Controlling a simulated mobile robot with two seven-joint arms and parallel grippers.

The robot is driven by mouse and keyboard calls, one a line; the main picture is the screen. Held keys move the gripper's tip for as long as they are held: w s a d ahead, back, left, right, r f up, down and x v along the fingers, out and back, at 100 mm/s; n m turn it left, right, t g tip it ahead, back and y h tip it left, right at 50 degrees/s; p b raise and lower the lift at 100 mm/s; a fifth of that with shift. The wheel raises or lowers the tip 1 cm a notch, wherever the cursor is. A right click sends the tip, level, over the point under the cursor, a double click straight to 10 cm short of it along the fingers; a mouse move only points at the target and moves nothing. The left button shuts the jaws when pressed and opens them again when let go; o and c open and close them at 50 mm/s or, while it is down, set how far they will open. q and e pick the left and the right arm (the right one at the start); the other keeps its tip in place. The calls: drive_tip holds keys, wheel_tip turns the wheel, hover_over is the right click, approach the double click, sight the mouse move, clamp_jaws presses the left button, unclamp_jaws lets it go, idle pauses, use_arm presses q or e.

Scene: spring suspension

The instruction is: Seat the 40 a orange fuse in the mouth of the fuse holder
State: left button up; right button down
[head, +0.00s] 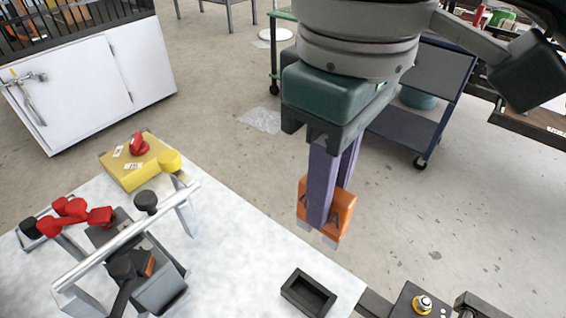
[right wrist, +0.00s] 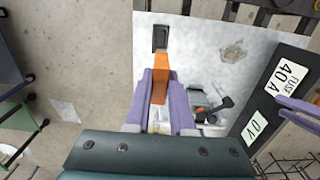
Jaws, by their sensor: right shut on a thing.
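The orange fuse (head: 343,212) is upright, prongs down, between the purple fingers of my right gripper (head: 322,222), which is shut on it. In the right wrist view the fuse (right wrist: 161,75) sticks out from between the fingers of the right gripper (right wrist: 161,98). The fuse holder (head: 308,293) is a small black box with an open mouth on the white table. It also shows in the right wrist view (right wrist: 160,37). The fuse is in the air, apart from the holder. Purple fingers at the right edge of the wrist view look like my left gripper (right wrist: 298,112), partly cut off.
A metal bar frame (head: 125,235) with a grey device stands on the table (head: 235,265) at left. A yellow box with a red knob (head: 138,145) is behind it. A black panel (right wrist: 280,100) carries "FUSE 40 A" and "0 V" labels. Table around the holder is clear.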

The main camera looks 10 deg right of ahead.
wheel_tip(320, 180, down, 19)
drive_tip(key=b, duration=0.6)
drive_tip(key=shift+s, duration=0.1)
drive_tip(key=shift+r, duration=0.1)
drive_tip(key=c, duration=0.8)
unclamp_jaws()
drive_tip(key=shift+o, duration=0.2)
